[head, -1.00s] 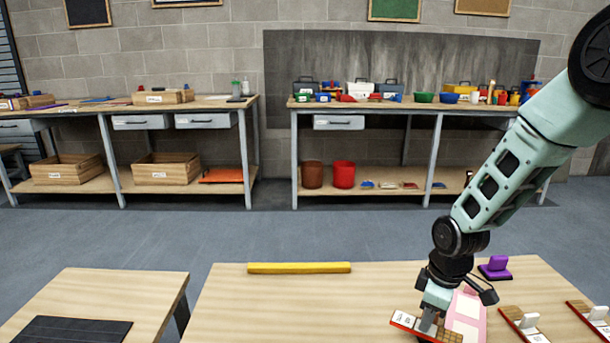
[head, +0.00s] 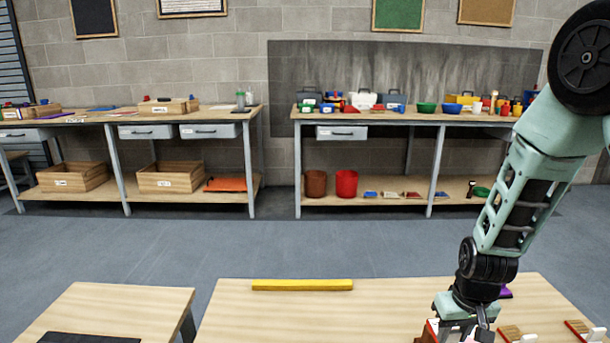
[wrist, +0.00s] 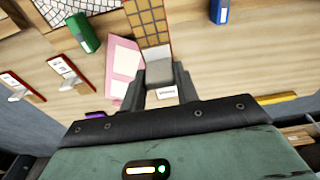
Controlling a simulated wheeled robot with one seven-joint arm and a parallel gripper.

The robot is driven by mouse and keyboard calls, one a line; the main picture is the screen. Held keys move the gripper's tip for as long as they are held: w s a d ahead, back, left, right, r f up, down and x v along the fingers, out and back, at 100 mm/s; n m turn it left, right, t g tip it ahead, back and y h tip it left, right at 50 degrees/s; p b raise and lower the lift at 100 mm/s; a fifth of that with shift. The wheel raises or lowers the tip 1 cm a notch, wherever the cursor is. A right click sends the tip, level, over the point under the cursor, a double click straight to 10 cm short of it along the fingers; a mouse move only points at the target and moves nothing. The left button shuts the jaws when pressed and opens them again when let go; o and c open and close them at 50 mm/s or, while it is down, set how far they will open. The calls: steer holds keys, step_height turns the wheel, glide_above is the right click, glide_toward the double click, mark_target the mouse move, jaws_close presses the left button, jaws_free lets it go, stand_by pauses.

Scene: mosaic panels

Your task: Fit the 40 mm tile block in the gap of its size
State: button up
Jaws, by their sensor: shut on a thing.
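My gripper (wrist: 160,78) is shut on a grey grip (wrist: 160,68) in the wrist view. A brown-gridded tile block (wrist: 147,22) extends beyond the fingers and appears joined to this grip; the join is partly hidden. In the head view my gripper (head: 463,328) is low over the table's front right, with a brown edge (head: 425,335) beside it. Part of a white mosaic panel (wrist: 75,8) shows at the wrist view's top left, apart from the held piece. I cannot tell which gap is 40 mm.
Two red-edged pieces with white grips (wrist: 70,72) (wrist: 18,84) lie at left in the wrist view. A pink-and-white sheet (wrist: 122,62), a green block (wrist: 82,32) and a blue block (wrist: 220,11) are near. A yellow bar (head: 302,285) lies on clear tabletop.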

mark_target(456, 331)
step_height(456, 331, up, 3)
steer(key=p, duration=0.3)
steer(key=shift+f, duration=0.2)
steer(key=r+p, duration=0.1)
steer(key=p, duration=0.2)
steer(key=shift+s+d+r, duration=0.2)
steer(key=s+r+p, duration=0.1)
steer(key=p, duration=0.2)
steer(key=shift+d+r, duration=0.15)
steer(key=shift+d, duration=0.25)
steer(key=shift+s+d+r+p, duration=0.25)
steer(key=shift+s+p, duration=0.4)
steer(key=shift+p, duration=0.45)
steer(key=shift+f, duration=0.1)
